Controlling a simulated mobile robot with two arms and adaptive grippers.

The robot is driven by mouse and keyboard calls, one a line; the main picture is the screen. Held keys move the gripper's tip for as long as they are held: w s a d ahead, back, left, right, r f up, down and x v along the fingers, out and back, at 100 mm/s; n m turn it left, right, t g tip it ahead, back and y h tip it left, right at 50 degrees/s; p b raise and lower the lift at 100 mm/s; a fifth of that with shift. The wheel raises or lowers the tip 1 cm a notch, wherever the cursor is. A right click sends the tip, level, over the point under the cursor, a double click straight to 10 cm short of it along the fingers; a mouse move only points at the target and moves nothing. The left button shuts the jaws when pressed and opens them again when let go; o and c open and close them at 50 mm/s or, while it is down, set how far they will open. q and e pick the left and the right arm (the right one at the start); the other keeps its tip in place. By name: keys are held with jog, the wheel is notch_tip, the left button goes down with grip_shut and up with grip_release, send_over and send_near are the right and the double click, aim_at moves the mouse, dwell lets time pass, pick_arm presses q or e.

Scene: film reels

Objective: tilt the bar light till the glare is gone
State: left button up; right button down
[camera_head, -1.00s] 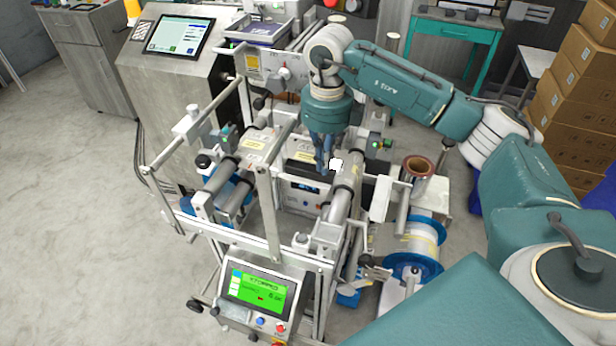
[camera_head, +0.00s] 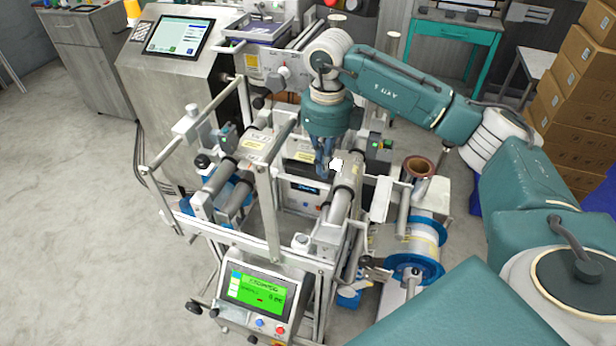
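My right gripper (camera_head: 325,166), with blue-grey fingers, points down over the middle of the film-winding machine (camera_head: 273,200). Its fingers are small and partly overlap, so I cannot tell if they are open or shut, or touching anything. A bright white patch (camera_head: 336,164) shows right beside the fingertips; I cannot tell if it is glare or a white part. A dark bar (camera_head: 301,168) runs behind the fingers; I cannot tell if it is the bar light. My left gripper is not in view.
A green-screened control panel (camera_head: 257,292) is at the machine's front. A copper-coloured roll (camera_head: 418,167) and a blue-flanged reel (camera_head: 424,240) stand on its right. A grey cabinet with a display (camera_head: 180,36) is behind left. Cardboard boxes (camera_head: 575,110) are stacked at right. The left floor is clear.

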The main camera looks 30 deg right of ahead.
aim_at(324, 181)
jog(key=shift+s+a+f+b, duration=0.1)
jog(key=shift+s+f+b, duration=0.25)
jog(key=shift+f, duration=0.25)
jog(key=shift+s+a+f+b, duration=0.15)
jog(key=shift+s+f+b, duration=0.05)
jog(key=shift+f+b, duration=0.3)
jog(key=shift+s+a+f+b, duration=0.15)
jog(key=shift+s+f+b, duration=0.05)
jog(key=shift+f+b, duration=0.25)
dwell(1.2)
jog(key=shift+r, duration=0.1)
jog(key=r+p, duration=0.1)
jog(key=w+r+p, duration=0.1)
jog(key=r+p, duration=0.1)
jog(key=shift+w+d+r+p, duration=0.2)
jog(key=shift+w+r+p, duration=0.1)
jog(key=shift+r, duration=0.45)
jog(key=shift+s+d+r+p, duration=0.15)
jog(key=shift+r+p, duration=0.75)
jog(key=shift+r, duration=0.25)
